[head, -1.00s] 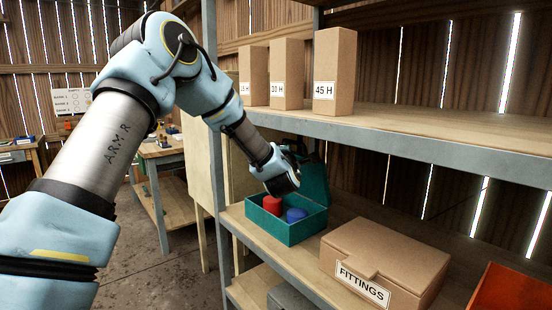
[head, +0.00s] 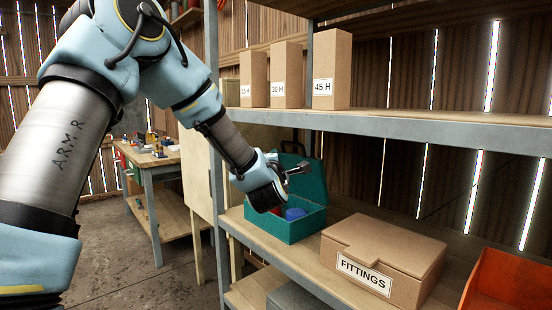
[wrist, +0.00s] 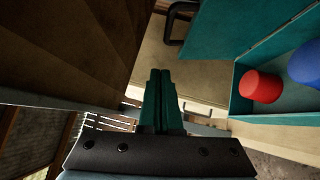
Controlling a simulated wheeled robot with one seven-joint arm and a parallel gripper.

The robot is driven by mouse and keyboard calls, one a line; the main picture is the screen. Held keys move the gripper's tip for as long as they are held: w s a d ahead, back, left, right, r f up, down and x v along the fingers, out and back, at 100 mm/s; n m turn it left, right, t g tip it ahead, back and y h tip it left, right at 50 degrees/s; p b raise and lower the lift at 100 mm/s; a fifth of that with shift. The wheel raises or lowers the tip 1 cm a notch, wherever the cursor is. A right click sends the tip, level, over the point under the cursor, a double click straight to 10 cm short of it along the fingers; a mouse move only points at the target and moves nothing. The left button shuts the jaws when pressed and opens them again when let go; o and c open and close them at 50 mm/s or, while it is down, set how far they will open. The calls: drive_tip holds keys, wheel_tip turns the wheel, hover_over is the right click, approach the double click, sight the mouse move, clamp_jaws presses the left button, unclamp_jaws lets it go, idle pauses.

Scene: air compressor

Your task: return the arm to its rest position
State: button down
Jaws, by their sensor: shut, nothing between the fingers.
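My arm comes in from the left in the head view and bends down toward the shelf. My gripper (head: 298,170) is in front of and above the open teal box (head: 285,229), apart from it as far as I can tell. In the wrist view the two fingers of my gripper (wrist: 160,78) lie together, shut with nothing between them. The teal box holds a red cylinder (wrist: 261,86) and a blue one (wrist: 308,62). In the head view my wrist hides most of the red one, while the blue one (head: 295,213) shows beside it.
A cardboard box marked FITTINGS (head: 383,258) and an orange bin (head: 497,282) stand to the right on the same shelf. A workbench (head: 150,170) is behind left; open floor (head: 130,260) lies between.

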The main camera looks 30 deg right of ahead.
drive_tip(key=w+a+f+m+g+y+p, duration=0.1)
drive_tip(key=a+f+m+g+y, duration=0.35)
drive_tip(key=a, duration=0.65)
drive_tip(key=a+f+m+g+y, duration=0.15)
drive_tip(key=a+f+m, duration=0.45)
drive_tip(key=a, duration=0.6)
drive_tip(key=s+a+f+m+g+y, duration=0.1)
drive_tip(key=s+a+f+g+y, duration=0.1)
drive_tip(key=s+a, duration=0.6)
drive_tip(key=s+a+f+m+g+y+p, duration=0.1)
drive_tip(key=s+a+f+g, duration=0.3)
drive_tip(key=a, duration=1.1)
drive_tip(key=s+m+g+y, duration=0.1)
drive_tip(key=s+g, duration=0.1)
drive_tip(key=s, duration=0.2)
drive_tip(key=shift+s+a+f+y, duration=0.15)
drive_tip(key=shift+f+y, duration=0.15)
drive_tip(key=shift+f, duration=0.05)
drive_tip(key=c, duration=1.6)
unclamp_jaws()
drive_tip(key=shift+m, duration=0.25)
